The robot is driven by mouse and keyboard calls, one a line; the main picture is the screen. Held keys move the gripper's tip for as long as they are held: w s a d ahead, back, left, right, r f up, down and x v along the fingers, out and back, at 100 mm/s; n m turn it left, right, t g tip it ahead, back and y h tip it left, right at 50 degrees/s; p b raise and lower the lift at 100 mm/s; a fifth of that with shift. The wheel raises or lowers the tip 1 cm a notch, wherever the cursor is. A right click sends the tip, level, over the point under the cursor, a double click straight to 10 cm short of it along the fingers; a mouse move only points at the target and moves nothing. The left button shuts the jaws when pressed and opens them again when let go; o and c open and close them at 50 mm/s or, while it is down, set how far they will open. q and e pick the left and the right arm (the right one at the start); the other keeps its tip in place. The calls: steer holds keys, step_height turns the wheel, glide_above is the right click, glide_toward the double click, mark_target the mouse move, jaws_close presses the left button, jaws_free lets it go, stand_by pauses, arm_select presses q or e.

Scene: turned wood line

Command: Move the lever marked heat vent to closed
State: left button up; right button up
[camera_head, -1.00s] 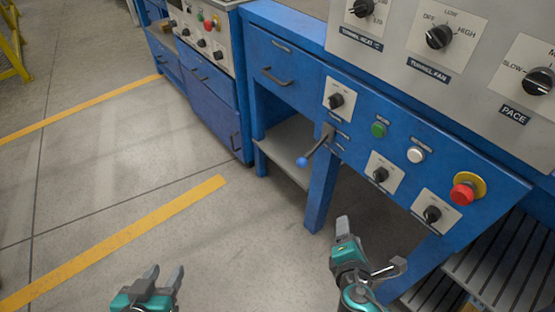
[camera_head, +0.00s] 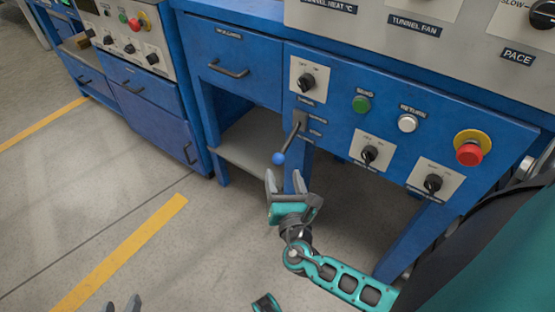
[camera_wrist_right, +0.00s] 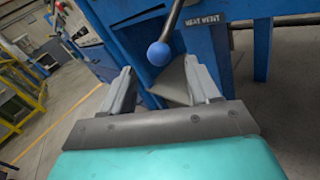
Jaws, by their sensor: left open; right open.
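The lever (camera_head: 293,141) is a dark rod with a blue ball knob (camera_head: 279,158). It hangs down and to the left from a bracket on the blue panel, beside small dark labels too small to read in the head view. In the right wrist view the knob (camera_wrist_right: 159,54) shows beyond and between my fingers, and a label by it reads heat vent (camera_wrist_right: 203,21). My right gripper (camera_head: 286,181) is open and empty, just below the knob and apart from it. My left gripper (camera_head: 122,305) is open at the bottom edge, mostly cut off, far from the lever.
Around the lever are rotary knobs (camera_head: 307,81), a green button (camera_head: 361,104), a white button (camera_head: 407,123) and a red emergency button (camera_head: 469,153). A blue drawer (camera_head: 232,59) and a grey shelf (camera_head: 252,143) are to its left. The floor in front is clear.

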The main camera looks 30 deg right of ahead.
mark_target(279, 159)
steer(key=b+x, duration=0.1)
steer(key=x, duration=0.6)
jaws_close()
stand_by(0.5)
